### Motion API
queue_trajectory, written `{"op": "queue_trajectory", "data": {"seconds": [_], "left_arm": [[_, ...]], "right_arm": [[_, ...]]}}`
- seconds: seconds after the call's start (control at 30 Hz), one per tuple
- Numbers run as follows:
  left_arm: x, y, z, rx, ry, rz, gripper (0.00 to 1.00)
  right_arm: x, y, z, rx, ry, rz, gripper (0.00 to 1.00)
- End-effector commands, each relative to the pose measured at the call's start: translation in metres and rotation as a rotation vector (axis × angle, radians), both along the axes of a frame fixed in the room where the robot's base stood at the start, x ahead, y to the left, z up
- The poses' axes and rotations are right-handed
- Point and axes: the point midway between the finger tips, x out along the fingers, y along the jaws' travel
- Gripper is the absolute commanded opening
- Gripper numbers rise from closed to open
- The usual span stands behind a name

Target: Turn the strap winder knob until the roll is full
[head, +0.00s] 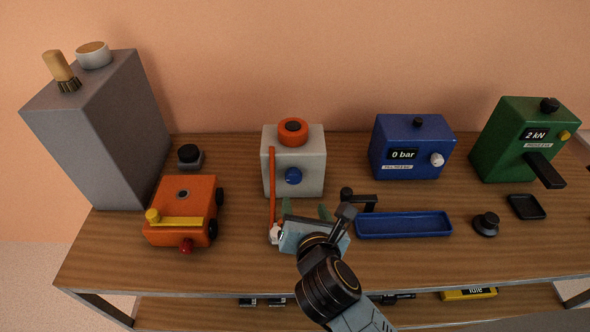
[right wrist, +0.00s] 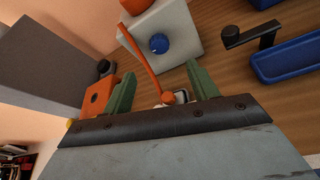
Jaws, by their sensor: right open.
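The strap winder (head: 311,168) is a pale grey box on the wooden table, with an orange roll (head: 293,127) with a dark centre on top. Its blue knob (head: 293,176) is on the front face and also shows in the right wrist view (right wrist: 159,43). An orange strap (head: 271,190) hangs down its left side to a small white piece (head: 275,234) near the table. My right gripper (head: 305,208) is open and empty in front of and below the knob, apart from it. In the right wrist view the strap (right wrist: 140,52) runs down between the green fingers. My left gripper is out of view.
An orange box (head: 182,200) with a yellow bar stands left, before a tall grey cabinet (head: 90,130). Right are a black crank handle (head: 362,200), a blue tray (head: 404,224), a blue gauge box (head: 411,150) and a green press box (head: 520,140).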

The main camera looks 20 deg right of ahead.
Motion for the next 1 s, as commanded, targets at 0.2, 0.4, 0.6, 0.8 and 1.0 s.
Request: {"op": "queue_trajectory", "data": {"seconds": [0.2,0.4,0.6,0.8,1.0], "left_arm": [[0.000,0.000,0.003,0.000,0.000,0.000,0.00],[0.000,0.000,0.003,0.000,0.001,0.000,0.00],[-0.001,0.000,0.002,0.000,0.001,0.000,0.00],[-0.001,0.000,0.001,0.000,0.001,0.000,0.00],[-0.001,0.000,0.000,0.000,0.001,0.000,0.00]], "right_arm": [[0.011,0.000,-0.003,0.021,0.014,0.010,0.59],[0.046,-0.005,-0.017,0.019,0.013,0.010,0.59],[0.085,-0.011,-0.032,0.019,0.014,0.010,0.59],[0.111,-0.014,-0.043,0.021,0.014,0.010,0.59],[0.122,-0.016,-0.048,0.021,0.016,0.010,0.59]]}}
